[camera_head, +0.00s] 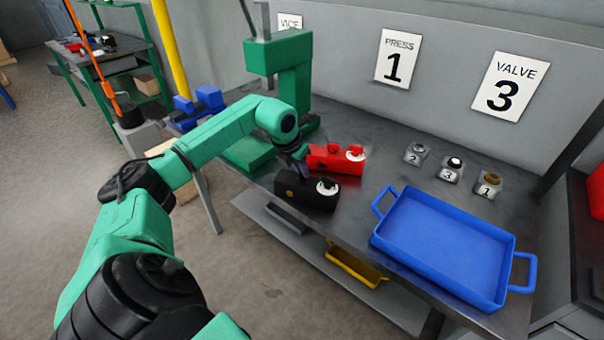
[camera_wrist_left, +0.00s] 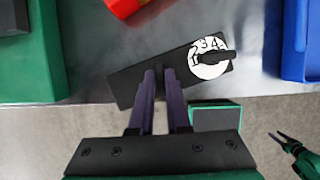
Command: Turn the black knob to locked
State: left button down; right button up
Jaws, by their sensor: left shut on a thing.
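The black unit (camera_head: 305,194) is a low box on the grey bench, with a white numbered dial (camera_head: 327,187) at its right end. In the left wrist view the unit (camera_wrist_left: 135,85) lies tilted. Its dial (camera_wrist_left: 208,58) carries a black pointer (camera_wrist_left: 216,56) that points right. My left gripper (camera_head: 298,160) reaches down onto the left part of the box. Its fingers (camera_wrist_left: 160,78) are shut on the black knob there, which they mostly hide. The dial is clear of the fingers. My right gripper (camera_wrist_left: 280,137) shows small in the left wrist view, away from the bench, its fingers apart.
A red unit (camera_head: 335,159) stands just behind the black one. A blue tray (camera_head: 445,236) lies to the right. Several small numbered fittings (camera_head: 450,170) sit behind the tray. A green press (camera_head: 280,60) stands at the left. A yellow bin (camera_head: 355,265) is below the bench edge.

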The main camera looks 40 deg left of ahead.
pick_arm(q)
jog(key=m+h, duration=0.1)
jog(key=m, duration=0.1)
jog(key=shift+a+m+b, duration=0.15)
jog(key=shift+m+b, duration=0.25)
jog(key=m+h, duration=0.1)
jog(key=m, duration=0.1)
jog(key=shift+r+m, duration=0.1)
jog(key=shift+m, duration=0.2)
jog(key=m+h, duration=0.1)
jog(key=m, duration=0.1)
jog(key=m+g+p, duration=0.1)
jog(key=m, duration=0.2)
jog(key=shift+w+a+g+h, duration=0.1)
jog(key=shift+w+g+h, duration=0.1)
jog(key=shift+g+h, duration=0.15)
jog(key=shift+m+g+h, duration=0.45)
jog(key=shift+m+g, duration=0.2)
jog(key=shift+m, duration=1.45)
jog(key=c, duration=0.9)
grip_release()
